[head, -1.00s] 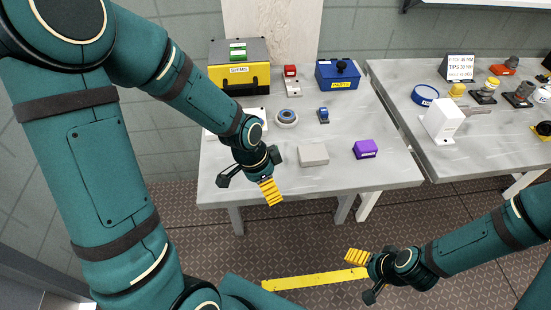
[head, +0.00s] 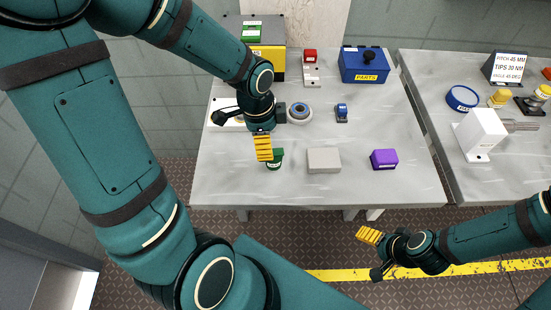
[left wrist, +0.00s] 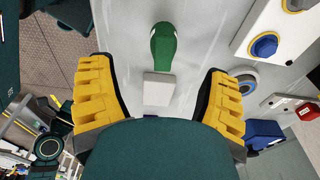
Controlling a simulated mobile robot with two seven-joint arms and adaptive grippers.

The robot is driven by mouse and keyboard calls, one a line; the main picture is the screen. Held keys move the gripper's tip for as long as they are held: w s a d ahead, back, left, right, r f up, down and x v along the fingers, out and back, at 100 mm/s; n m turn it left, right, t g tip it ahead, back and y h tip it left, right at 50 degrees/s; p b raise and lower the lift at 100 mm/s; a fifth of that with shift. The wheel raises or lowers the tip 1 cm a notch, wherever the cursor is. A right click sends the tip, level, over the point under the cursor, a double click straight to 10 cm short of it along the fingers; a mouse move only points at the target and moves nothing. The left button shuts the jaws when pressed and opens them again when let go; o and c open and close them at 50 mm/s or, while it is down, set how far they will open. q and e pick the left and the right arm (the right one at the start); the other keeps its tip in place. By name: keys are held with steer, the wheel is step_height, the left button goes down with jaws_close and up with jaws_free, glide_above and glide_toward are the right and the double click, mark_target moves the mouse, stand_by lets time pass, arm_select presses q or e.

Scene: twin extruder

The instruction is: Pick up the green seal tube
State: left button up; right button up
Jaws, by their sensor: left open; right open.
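The green seal tube (head: 278,158) stands on the grey table near its front edge, partly hidden behind the yellow finger of my left gripper (head: 263,148). In the left wrist view the green tube (left wrist: 163,48) shows ahead, between the lines of the two yellow fingers and apart from both. My left gripper is open and empty, above the table. My right gripper (head: 368,236) is open and empty, low in front of the table at the right.
A grey block (head: 323,160) lies just right of the tube, with a purple block (head: 384,159) further right. Behind are a tape-like ring (head: 299,113), a small blue item (head: 342,113) and a blue parts box (head: 364,65). A second table (head: 470,150) stands at the right.

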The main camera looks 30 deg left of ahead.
mark_target(274, 159)
arm_select(q)
steer(key=f, duration=0.3)
steer(key=f+b, duration=0.1)
steer(key=shift+w+d+f, duration=0.2)
steer(key=shift+w+f, duration=0.05)
steer(key=shift+f, duration=0.35)
steer(key=f, duration=0.1)
steer(key=f+b, duration=0.1)
steer(key=f, duration=0.1)
steer(key=w+d+f, duration=0.1)
steer(key=f, duration=0.1)
steer(key=shift+b, duration=0.4)
steer(key=shift+r, duration=0.1)
jaws_close()
